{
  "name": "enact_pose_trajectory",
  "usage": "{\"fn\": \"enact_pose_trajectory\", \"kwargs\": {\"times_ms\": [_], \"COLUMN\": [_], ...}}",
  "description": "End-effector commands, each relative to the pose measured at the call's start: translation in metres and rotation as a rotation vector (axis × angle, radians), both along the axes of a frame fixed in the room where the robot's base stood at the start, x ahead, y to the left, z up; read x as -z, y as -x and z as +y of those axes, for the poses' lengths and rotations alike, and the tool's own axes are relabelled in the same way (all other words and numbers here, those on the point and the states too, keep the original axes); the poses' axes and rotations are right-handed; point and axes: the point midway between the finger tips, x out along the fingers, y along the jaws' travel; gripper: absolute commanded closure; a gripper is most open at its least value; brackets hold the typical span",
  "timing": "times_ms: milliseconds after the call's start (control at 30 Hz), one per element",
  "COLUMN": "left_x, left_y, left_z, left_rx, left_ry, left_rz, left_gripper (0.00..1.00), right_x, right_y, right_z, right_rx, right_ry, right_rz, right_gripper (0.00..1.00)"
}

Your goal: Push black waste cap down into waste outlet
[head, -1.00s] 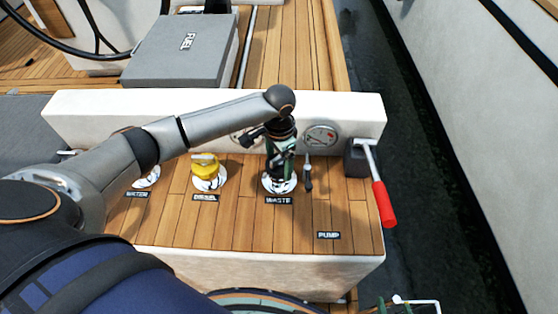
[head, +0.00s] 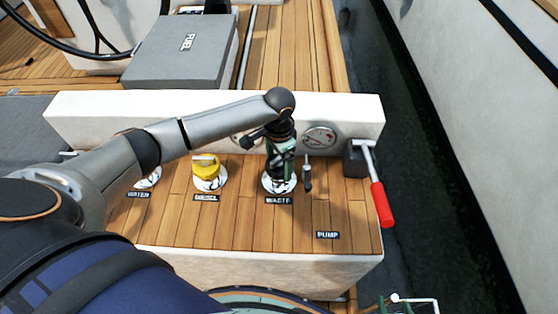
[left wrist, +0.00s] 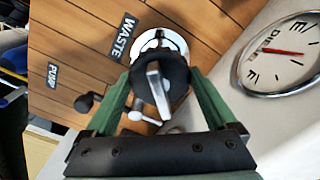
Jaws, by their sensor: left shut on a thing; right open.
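The black waste cap (left wrist: 176,72) with a grey metal handle on top shows in the left wrist view, over the white ring of the waste outlet (left wrist: 165,37). My left gripper (left wrist: 162,75) is shut on the cap, with a green finger on each side. In the head view, my left gripper (head: 280,174) points down at the outlet above the WASTE label (head: 278,201) and mostly hides the cap. I cannot tell how deep the cap sits.
A yellow diesel cap (head: 207,167) sits left of the outlet. A small black lever (head: 307,174) stands close on its right. A red-handled tool (head: 381,203) hangs at the right edge, by a dark block. A round gauge (head: 319,137) is on the white wall behind.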

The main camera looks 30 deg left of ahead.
Motion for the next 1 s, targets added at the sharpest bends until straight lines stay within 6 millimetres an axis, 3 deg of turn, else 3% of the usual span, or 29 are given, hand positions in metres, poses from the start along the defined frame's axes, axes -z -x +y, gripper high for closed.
{"fn": "enact_pose_trajectory", "kwargs": {"times_ms": [1000], "left_x": [0.0], "left_y": [0.0], "left_z": [0.0], "left_rx": [0.0], "left_ry": [0.0], "left_rz": [-0.001], "left_gripper": [0.76], "right_x": [-0.011], "right_y": [0.0], "right_z": [0.0], "right_rx": [0.0], "right_ry": [0.0], "right_rz": [0.0], "right_gripper": [0.34]}}
